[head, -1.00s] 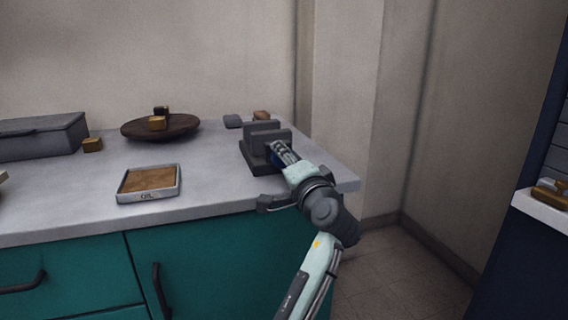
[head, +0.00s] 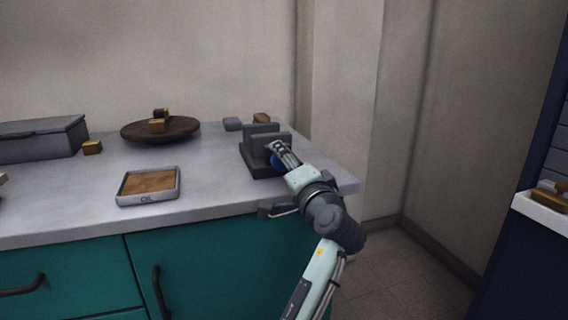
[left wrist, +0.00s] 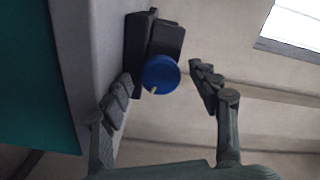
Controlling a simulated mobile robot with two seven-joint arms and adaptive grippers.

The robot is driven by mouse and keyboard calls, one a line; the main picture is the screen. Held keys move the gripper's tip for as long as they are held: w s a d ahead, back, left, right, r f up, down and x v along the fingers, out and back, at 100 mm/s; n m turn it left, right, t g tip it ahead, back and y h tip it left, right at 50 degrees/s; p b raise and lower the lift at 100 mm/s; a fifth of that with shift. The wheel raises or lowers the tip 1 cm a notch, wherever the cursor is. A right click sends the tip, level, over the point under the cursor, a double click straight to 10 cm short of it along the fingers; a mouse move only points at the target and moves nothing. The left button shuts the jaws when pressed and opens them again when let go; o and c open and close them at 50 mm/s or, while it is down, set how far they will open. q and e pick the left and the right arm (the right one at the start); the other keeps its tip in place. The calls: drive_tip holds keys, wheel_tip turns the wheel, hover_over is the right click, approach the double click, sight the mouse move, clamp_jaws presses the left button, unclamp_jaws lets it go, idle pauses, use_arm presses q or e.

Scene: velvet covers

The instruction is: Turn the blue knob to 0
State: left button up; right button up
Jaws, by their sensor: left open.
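The blue knob (head: 276,161) sits on the front of a dark grey block-shaped device (head: 258,167) near the counter's right end. In the left wrist view the round knob (left wrist: 163,74) shows face-on, with a small tan mark at its lower left edge. No numbers or scale are readable. My left gripper (head: 281,153) is in front of the knob and partly covers it in the head view. Its fingers (left wrist: 161,76) are spread to either side of the knob, with a gap on the right; contact on the left cannot be told. My right gripper is not in view.
On the counter (head: 80,205) are an oil tray (head: 147,200), a round brown dish (head: 185,129) with small blocks, a grey box (head: 40,140) and small loose blocks. A wall (head: 345,110) stands to the right. Open floor lies beyond the counter's right end.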

use_arm(q)
drive_tip(key=v, duration=0.7)
